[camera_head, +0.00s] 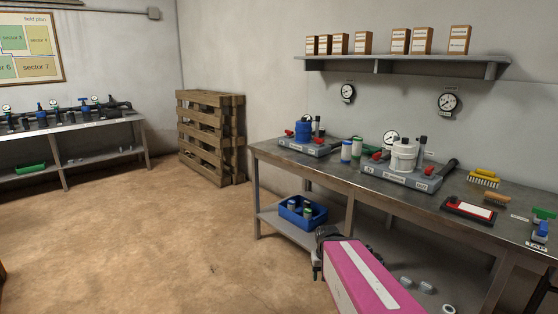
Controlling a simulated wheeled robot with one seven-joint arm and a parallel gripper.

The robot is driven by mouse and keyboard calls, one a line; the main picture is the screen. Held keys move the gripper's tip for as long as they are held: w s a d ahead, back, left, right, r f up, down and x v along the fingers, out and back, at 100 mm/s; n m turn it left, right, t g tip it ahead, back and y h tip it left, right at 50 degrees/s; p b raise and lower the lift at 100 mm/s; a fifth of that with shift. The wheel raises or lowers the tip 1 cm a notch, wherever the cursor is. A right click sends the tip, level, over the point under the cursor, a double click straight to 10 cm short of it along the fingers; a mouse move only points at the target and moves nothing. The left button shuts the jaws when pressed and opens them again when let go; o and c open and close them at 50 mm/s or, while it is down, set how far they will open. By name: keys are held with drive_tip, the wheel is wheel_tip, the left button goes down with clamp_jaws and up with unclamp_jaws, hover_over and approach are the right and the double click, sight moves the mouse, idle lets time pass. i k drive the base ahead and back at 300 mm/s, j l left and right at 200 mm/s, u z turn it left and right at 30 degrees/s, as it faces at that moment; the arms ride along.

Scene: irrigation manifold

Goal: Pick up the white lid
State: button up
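A white round housing (403,160) stands upright on a grey base on the metal workbench at the right. A white lid (404,141) appears to sit on top of it; the seam between them is too small to make out. The dark end of my arm, with my gripper (319,262), is low in front of the bench, left of and below the white housing and well apart from it. Its fingers are too dark and small to tell open from shut. A pink part of my arm extends to the lower right.
A blue-topped unit (303,131) stands left on the bench, with small blue and green-white cylinders (346,151) between. A yellow brush (484,178) and a red-framed board (468,209) lie right. A blue crate (303,217) sits on the lower shelf. The floor at left is clear.

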sight(402, 148)
drive_tip(key=j+z, duration=0.15)
drive_tip(key=z, duration=0.2)
drive_tip(key=j+z, duration=0.15)
drive_tip(key=z, duration=0.2)
